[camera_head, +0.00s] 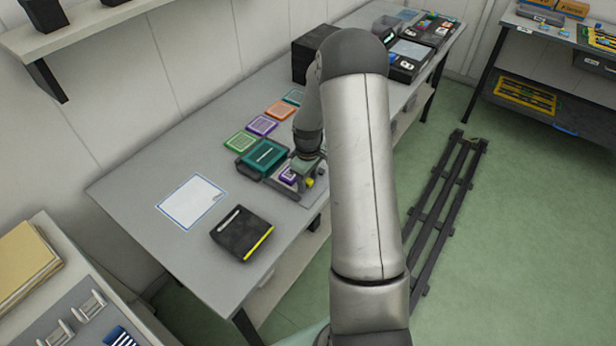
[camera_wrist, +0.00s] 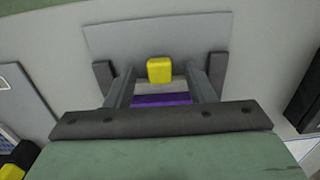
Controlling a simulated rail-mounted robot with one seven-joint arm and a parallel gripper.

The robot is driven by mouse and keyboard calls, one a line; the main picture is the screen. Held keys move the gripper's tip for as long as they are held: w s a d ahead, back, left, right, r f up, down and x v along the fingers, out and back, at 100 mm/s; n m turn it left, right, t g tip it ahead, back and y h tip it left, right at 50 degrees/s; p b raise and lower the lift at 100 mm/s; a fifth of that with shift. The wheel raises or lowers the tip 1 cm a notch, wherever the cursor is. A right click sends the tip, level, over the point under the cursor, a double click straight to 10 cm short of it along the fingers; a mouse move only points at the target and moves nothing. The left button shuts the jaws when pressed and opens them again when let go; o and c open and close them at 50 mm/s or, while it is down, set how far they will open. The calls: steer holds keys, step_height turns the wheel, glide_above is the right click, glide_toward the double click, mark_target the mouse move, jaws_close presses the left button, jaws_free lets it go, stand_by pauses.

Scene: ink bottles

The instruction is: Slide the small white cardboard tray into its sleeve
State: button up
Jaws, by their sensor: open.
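My gripper (camera_wrist: 162,84) is open, with its two fingers pointing down on either side of a purple piece (camera_wrist: 162,99). A pale grey-white strip (camera_wrist: 160,88) lies between the purple piece and a yellow block (camera_wrist: 159,70); this may be the white tray and its sleeve, but I cannot tell how far one is inside the other. In the head view the purple-and-white piece (camera_head: 289,177) sits low beside the yellow block (camera_head: 309,182), under my gripper (camera_head: 302,168). My arm hides part of that area.
The pieces are on a grey plate (camera_wrist: 190,40) with dark blocks at both sides. A teal box (camera_head: 263,157) stands left of it. Several coloured cards, a white sheet (camera_head: 192,201) and a black case (camera_head: 242,233) lie on the bench (camera_head: 135,190). Bare bench surrounds the sheet.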

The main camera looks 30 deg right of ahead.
steer(key=c, duration=1.1)
steer(key=shift+w+a+b, duration=0.35)
steer(key=shift+w+a, duration=0.5)
steer(key=shift+w, duration=0.8)
steer(key=shift+w+a+b, duration=0.4)
steer(key=shift+w+a, duration=0.45)
steer(key=shift+w, duration=0.75)
steer(key=shift+w+a+b, duration=0.35)
steer(key=shift+w+a, duration=0.5)
steer(key=shift+w, duration=0.8)
jaws_close()
steer(key=o, duration=1.1)
jaws_free()
steer(key=shift+r, duration=0.1)
step_height(320, 180, up, 17)
steer(key=shift+r+b, duration=0.2)
steer(key=shift+b, duration=1)
